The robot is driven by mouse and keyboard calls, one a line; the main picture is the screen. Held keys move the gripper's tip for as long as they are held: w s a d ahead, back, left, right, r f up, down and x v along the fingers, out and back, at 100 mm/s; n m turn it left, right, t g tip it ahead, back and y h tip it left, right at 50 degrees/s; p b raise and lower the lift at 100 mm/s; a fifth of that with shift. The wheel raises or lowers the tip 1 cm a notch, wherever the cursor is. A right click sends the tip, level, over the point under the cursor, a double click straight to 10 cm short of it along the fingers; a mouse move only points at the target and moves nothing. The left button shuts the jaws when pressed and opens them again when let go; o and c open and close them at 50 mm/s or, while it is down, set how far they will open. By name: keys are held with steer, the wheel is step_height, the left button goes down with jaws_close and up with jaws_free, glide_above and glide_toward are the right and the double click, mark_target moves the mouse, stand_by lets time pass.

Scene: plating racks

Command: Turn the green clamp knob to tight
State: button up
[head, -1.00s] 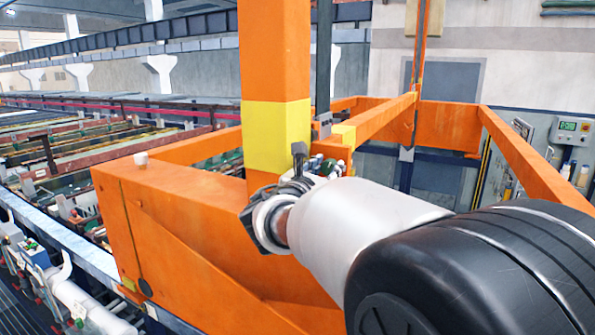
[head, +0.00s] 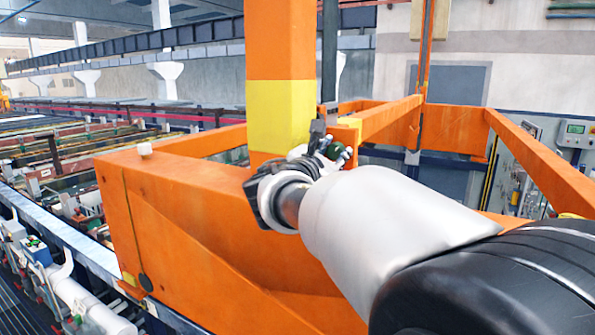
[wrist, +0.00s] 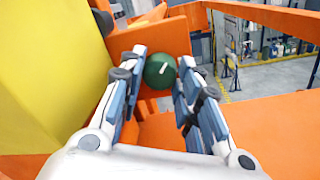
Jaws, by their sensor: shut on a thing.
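The green clamp knob (wrist: 160,71) is a round dark green ball with a short white mark on its face. In the wrist view it sits between the fingertips of my gripper (wrist: 161,68), which is shut on it. The white mark lies at a slant, rising to the right. In the head view the knob (head: 336,151) shows beside the yellow band of the orange post, and my gripper (head: 322,145) is partly hidden behind my wrist. What the knob is mounted on is mostly hidden.
The orange post with its yellow band (head: 281,115) stands close left of my gripper; its yellow face (wrist: 45,80) fills the wrist view's left side. Orange beams (head: 190,220) surround the arm. A control box (head: 575,133) hangs at the far right. Tanks and racks lie left.

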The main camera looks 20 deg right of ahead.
steer(key=m+b, duration=0.3)
steer(key=b, duration=0.1)
steer(key=m+b, duration=0.2)
steer(key=b, duration=0.2)
steer(key=shift+f+m, duration=0.4)
steer(key=m+b, duration=0.2)
steer(key=b, duration=0.1)
steer(key=shift+r+m+h+b, duration=0.15)
steer(key=shift+m+h+b, duration=0.25)
steer(key=shift+m+b, duration=0.8)
steer(key=shift+r+m, duration=0.1)
steer(key=shift+m, duration=0.2)
steer(key=o, duration=1.1)
steer(key=shift+c, duration=0.2)
